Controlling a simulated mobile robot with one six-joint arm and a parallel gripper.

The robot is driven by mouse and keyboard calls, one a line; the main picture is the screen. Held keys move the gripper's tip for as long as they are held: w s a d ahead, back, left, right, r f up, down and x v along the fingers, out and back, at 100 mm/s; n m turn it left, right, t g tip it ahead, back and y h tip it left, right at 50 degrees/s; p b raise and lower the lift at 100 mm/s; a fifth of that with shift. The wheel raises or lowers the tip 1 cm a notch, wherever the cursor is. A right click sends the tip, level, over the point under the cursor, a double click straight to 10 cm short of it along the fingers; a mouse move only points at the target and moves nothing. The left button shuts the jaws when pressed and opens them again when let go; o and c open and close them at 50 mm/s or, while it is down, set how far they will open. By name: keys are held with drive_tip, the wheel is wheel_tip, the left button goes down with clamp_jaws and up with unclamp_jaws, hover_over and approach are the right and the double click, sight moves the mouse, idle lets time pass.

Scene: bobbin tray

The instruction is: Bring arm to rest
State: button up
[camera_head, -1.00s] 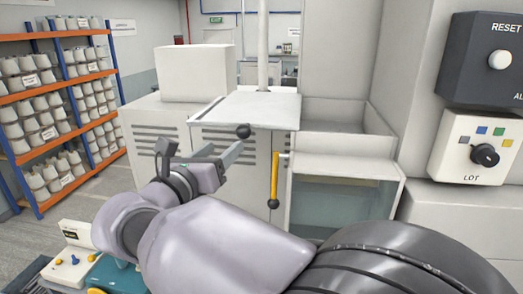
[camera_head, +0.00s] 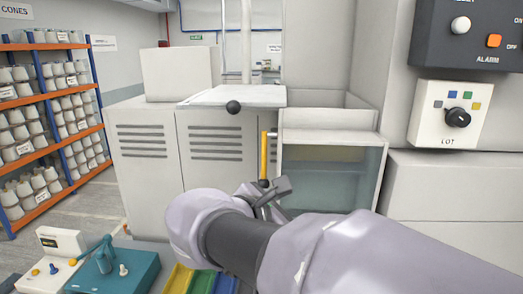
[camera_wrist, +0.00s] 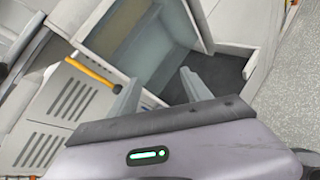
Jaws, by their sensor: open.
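My arm reaches in from the lower right in the head view, and its wrist is bent in front of the machine cabinets. My gripper (camera_wrist: 160,90) shows two grey fingers standing well apart in the wrist view, with nothing between them. In the head view the wrist end largely hides the gripper, just below the yellow handle (camera_head: 263,155). In the wrist view the gripper faces the cabinet with the yellow handle (camera_wrist: 86,69) and an open dark compartment (camera_wrist: 217,82).
A glass-fronted box (camera_head: 335,172) stands behind my arm. A LOT dial (camera_head: 457,117) and an alarm box are at right. A teal device (camera_head: 118,268) is at lower left, a cone rack (camera_head: 45,110) behind.

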drive_tip(key=s+d+f+m+g+y+b, duration=0.15)
drive_tip(key=s+d+f+m+b, duration=0.3)
drive_tip(key=f, duration=0.45)
drive_tip(key=s+d+f+m+g+y+b, duration=0.1)
drive_tip(key=s+d+f+m+g+b, duration=0.15)
drive_tip(key=s+f+m+b, duration=0.4)
drive_tip(key=s+d+f+m+g+y+b, duration=0.1)
drive_tip(key=s+d+f+m+g+b, duration=0.2)
drive_tip(key=f, duration=0.7)
drive_tip(key=s+a+f+m+y+b, duration=0.1)
drive_tip(key=s+f+m+y+b, duration=0.1)
drive_tip(key=s+f+m+b, duration=0.3)
drive_tip(key=s+a+f+m+t+y+b, duration=0.1)
drive_tip(key=s+a+f+m+y+b, duration=0.1)
drive_tip(key=s+f+m+b, duration=0.3)
wheel_tip(320, 180, down, 7)
drive_tip(key=m+y+b, duration=0.1)
drive_tip(key=m+b, duration=0.2)
drive_tip(key=m, duration=0.2)
drive_tip(key=shift+a+t, duration=0.3)
